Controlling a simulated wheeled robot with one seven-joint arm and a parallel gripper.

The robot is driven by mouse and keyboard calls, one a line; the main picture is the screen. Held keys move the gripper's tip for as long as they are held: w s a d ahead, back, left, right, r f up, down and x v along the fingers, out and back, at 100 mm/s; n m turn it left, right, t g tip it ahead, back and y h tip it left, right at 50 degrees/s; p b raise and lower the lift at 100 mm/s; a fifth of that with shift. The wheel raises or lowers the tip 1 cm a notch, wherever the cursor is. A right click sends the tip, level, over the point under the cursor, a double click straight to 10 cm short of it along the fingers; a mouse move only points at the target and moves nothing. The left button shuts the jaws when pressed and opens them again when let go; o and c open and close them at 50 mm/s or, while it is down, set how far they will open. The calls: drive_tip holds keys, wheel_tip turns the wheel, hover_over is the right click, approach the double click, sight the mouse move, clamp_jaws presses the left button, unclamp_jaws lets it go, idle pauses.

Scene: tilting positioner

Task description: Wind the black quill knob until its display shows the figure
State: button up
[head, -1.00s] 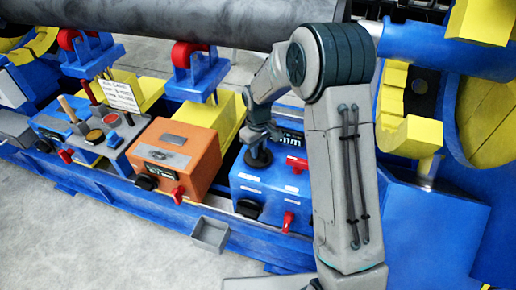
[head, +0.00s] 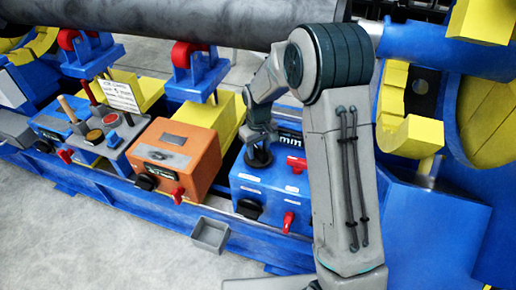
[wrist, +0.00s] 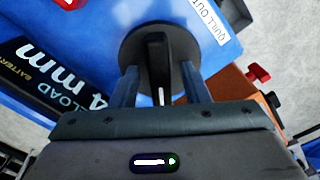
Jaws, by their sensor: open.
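The black quill knob (wrist: 160,60) is a round disc with a raised grip bar, on top of a blue box (head: 268,183). A label beside it reads "QUILL OUT". In the head view the knob (head: 258,160) sits just below my gripper (head: 259,145). In the wrist view my gripper (wrist: 162,80) is open, its two fingers one on each side of the bar, with gaps showing. The dark display (wrist: 60,80) is partly cut off; "4 mm" shows, and any digits before it are out of view. In the head view my arm hides part of the display (head: 290,139).
Red levers (head: 297,165) and another black knob (head: 248,208) are on the same blue box. An orange box (head: 178,158) stands to its left, with a grey control panel and note card (head: 122,96) beyond. A grey tray (head: 210,235) sits in front.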

wheel_tip(320, 180, up, 14)
drive_tip(key=shift+p, duration=0.45)
drive_tip(key=shift+f, duration=0.1)
drive_tip(key=s+d+r+m+t+p, duration=0.1)
drive_tip(key=s+d+r+m+p, duration=0.1)
drive_tip(key=s, duration=0.6)
drive_tip(key=s+d+r+m+t+p, duration=0.1)
drive_tip(key=s+d+r+m+p, duration=0.1)
drive_tip(key=s+d+r, duration=0.3)
drive_tip(key=s+d+r+m+p, duration=0.2)
drive_tip(key=s+d+r+p, duration=0.1)
drive_tip(key=s, duration=0.9)
wheel_tip(320, 180, up, 2)
drive_tip(key=shift+s+d+r+t, duration=0.1)
drive_tip(key=shift+s+d+t, duration=0.15)
drive_tip(key=shift+d+t, duration=0.2)
